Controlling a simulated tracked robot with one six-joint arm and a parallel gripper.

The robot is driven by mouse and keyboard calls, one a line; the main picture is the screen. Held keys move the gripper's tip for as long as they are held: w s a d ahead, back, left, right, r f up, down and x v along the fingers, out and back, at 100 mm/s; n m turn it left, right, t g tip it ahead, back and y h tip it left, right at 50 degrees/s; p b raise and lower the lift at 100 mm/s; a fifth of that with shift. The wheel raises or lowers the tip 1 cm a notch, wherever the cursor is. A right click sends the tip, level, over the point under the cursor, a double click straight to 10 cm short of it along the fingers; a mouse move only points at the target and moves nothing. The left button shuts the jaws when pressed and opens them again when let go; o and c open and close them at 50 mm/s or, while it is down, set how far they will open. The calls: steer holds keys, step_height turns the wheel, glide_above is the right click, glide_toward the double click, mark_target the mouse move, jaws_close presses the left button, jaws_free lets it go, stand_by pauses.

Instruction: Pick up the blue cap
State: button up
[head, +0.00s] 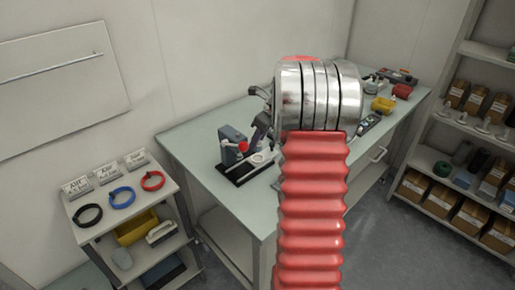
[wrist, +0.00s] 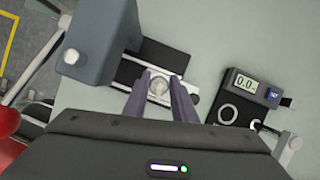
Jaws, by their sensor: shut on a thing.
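My gripper (wrist: 159,84) has its two dark fingers on either side of a small round pale part (wrist: 158,87) in the wrist view. The fingers are shut on this part, which shows over a light fixture plate at the foot of a grey press (wrist: 101,42). I cannot tell whether the part touches the plate. In the head view, the gripper (head: 258,143) is partly hidden by my arm and is beside the press (head: 232,145). I cannot make out a blue cap; the part between the fingers looks pale, not blue.
A small device with a display (wrist: 246,92) lies right of the fixture. The press has a red knob (head: 243,146) at left. A cart (head: 98,222) with black, blue and red rings stands left of the bench (head: 190,137). Yellow (head: 382,104) and red bins (head: 402,91) stand at the bench's far end.

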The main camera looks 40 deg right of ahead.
step_height(320, 180, up, 5)
steer(key=shift+r, duration=0.2)
stand_by(0.6)
